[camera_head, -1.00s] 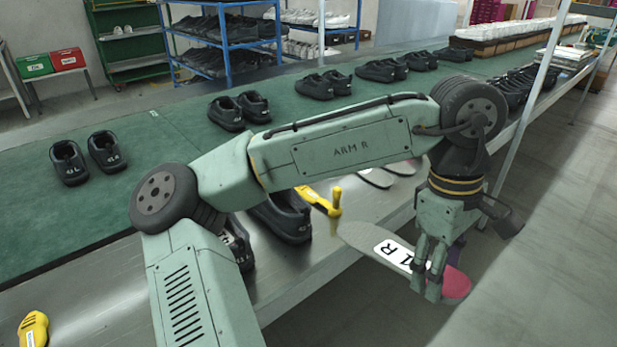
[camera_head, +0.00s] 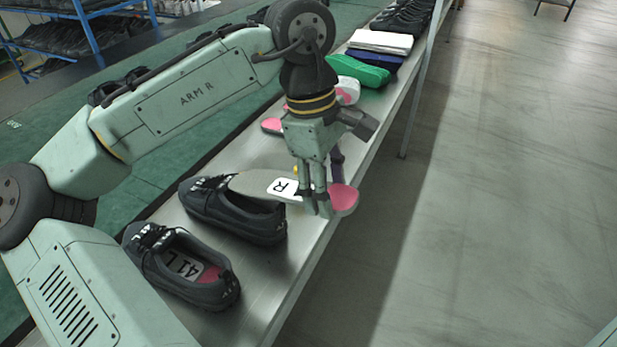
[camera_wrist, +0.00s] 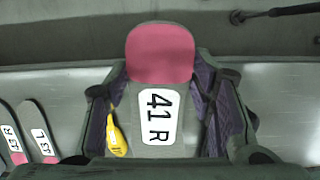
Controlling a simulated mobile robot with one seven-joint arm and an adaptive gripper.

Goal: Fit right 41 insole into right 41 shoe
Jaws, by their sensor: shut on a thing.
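My gripper (camera_head: 318,205) is shut on the right 41 insole (camera_head: 255,184), a grey sole with a pink heel and a white label. In the wrist view the label on the insole (camera_wrist: 160,70) reads 41 R, and a finger lies on each side of it. In the head view its grey toe end points left, over the rear part of a black shoe (camera_head: 240,222). I cannot tell whether they touch. The insole hides part of this shoe's opening, and its size mark is not readable. The shoe beside it (camera_head: 180,265) holds an insole marked 41 L.
Beyond my gripper, more pink-heeled insoles (camera_head: 272,126) lie on the metal bench (camera_head: 262,292). Green (camera_head: 358,71), blue and white folded items are stacked farther along it. A yellow object (camera_wrist: 118,135) shows in the wrist view. Right of the bench edge is open floor.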

